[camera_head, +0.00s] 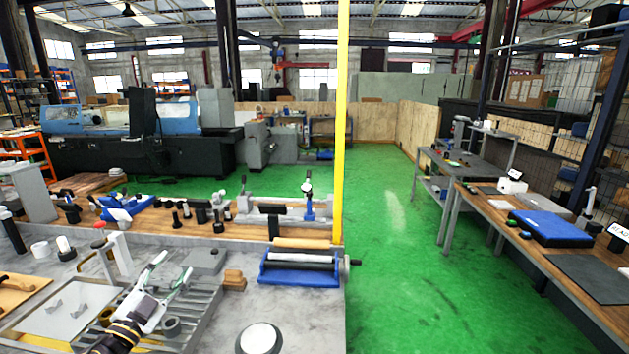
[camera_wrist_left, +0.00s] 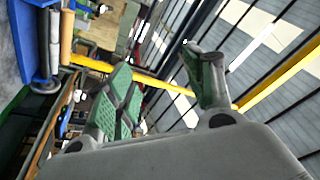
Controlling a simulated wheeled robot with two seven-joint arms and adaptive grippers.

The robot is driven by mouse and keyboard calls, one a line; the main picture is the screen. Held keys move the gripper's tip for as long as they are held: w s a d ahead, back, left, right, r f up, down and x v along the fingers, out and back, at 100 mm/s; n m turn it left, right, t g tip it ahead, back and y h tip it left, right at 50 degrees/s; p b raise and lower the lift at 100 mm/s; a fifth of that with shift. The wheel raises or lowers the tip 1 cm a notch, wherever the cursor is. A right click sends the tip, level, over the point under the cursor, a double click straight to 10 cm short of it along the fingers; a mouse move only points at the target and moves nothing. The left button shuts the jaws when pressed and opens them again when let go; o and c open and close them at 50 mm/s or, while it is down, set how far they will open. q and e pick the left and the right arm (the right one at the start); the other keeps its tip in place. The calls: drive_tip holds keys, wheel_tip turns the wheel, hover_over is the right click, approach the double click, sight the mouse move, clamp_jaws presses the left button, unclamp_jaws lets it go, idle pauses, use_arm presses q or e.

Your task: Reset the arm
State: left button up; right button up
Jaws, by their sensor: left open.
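My left gripper (camera_head: 173,267) is above the grey worktop in the head view, with its dark forearm coming in from the lower left. Its two green-padded fingers are spread apart and nothing shows between them. In the left wrist view the open fingers (camera_wrist_left: 157,60) point up and away, with the roof and a yellow post behind them. The gripper covers part of a grey slotted rack (camera_head: 200,300) below it; I cannot tell the exact height between them. My right gripper is in neither view.
A blue roller device (camera_head: 300,278) stands at the worktop's right edge, beside a yellow post (camera_head: 341,120). A grey block (camera_head: 205,260) and a white-topped round object (camera_head: 259,338) are nearby. Gauges line the wooden bench behind. Green floor (camera_head: 400,250) is clear on the right.

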use_arm(q)
drive_tip(key=s+a+f+n+g+y, duration=0.1)
drive_tip(key=s+f+n+g+y, duration=0.35)
drive_tip(key=f, duration=0.35)
drive_tip(key=s+f+n+g+y, duration=0.4)
drive_tip(key=s+f+n, duration=0.15)
drive_tip(key=f, duration=0.35)
drive_tip(key=s+d+f+g+h, duration=0.5)
drive_tip(key=s+d+f+g, duration=0.4)
drive_tip(key=s+d, duration=0.55)
drive_tip(key=s+a+f+m+b, duration=0.1)
drive_tip(key=s+f+b, duration=0.15)
drive_tip(key=f, duration=1.65)
drive_tip(key=s+f+b, duration=0.1)
drive_tip(key=f+b, duration=0.2)
drive_tip(key=f, duration=1.7)
drive_tip(key=s+a+f+g+b, duration=0.1)
drive_tip(key=s+a+f+b, duration=0.1)
drive_tip(key=s+f, duration=0.9)
drive_tip(key=s+a+f+b, duration=0.2)
drive_tip(key=s+f, duration=0.9)
drive_tip(key=f, duration=0.2)
drive_tip(key=shift+a+f+g, duration=0.2)
drive_tip(key=shift+f+g, duration=0.15)
